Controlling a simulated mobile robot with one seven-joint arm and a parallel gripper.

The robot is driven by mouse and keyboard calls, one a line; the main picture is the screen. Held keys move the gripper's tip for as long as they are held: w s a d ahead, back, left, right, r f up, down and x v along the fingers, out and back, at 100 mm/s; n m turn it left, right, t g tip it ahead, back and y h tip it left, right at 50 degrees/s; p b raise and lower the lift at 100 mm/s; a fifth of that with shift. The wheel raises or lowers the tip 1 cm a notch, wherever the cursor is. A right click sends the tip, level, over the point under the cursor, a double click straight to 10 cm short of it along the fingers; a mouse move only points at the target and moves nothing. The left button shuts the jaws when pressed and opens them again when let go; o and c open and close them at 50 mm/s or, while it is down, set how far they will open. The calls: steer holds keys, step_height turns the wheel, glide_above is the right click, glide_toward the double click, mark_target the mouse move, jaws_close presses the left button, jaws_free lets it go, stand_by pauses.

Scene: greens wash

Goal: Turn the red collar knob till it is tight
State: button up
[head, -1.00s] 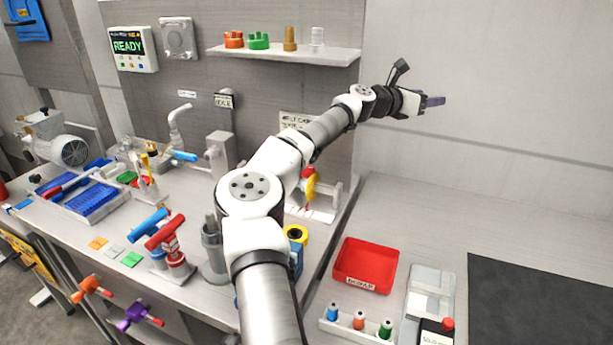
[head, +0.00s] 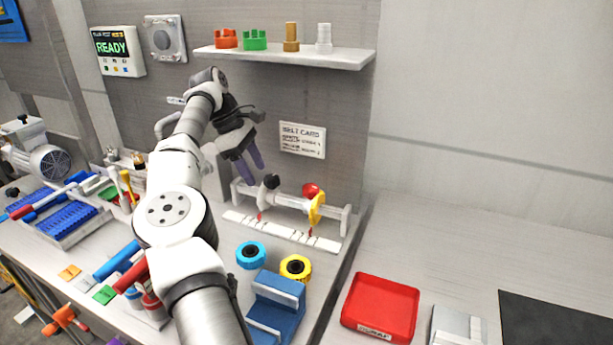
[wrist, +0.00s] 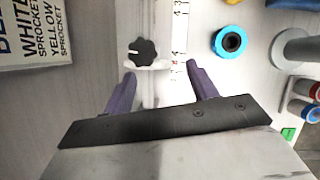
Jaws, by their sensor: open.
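The red knob (head: 311,190) sits on top of the yellow collar (head: 317,208), at the right part of a horizontal shaft on a white stand (head: 346,222). A black knob (head: 271,181) sits on a white collar farther left on the same shaft; a black lobed knob also shows in the wrist view (wrist: 145,52). My gripper (head: 249,172) is open and empty, pointing down above the left part of the stand, left of the red knob and apart from it. In the wrist view the open fingers (wrist: 163,78) straddle white stand parts below. The red knob does not show there.
A belt card (head: 303,140) is on the wall behind. A shelf (head: 300,58) with several parts juts out above. A blue ring (head: 251,254), a yellow ring (head: 295,267) and a blue block (head: 276,305) stand in front. A red tray (head: 380,307) lies front right.

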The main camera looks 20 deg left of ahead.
mark_target(310, 186)
steer(key=d, duration=0.4)
steer(key=w+d+p, duration=0.1)
steer(key=d, duration=0.3)
steer(key=w+d+p, duration=0.1)
steer(key=d, duration=0.3)
steer(key=shift+w+d+r, duration=0.1)
steer(key=shift+d+r, duration=0.05)
steer(key=shift+r, duration=0.05)
steer(key=shift+p+x, duration=0.4)
steer(key=shift+x, duration=0.6)
steer(key=shift+f, duration=0.6)
steer(key=c, duration=1)
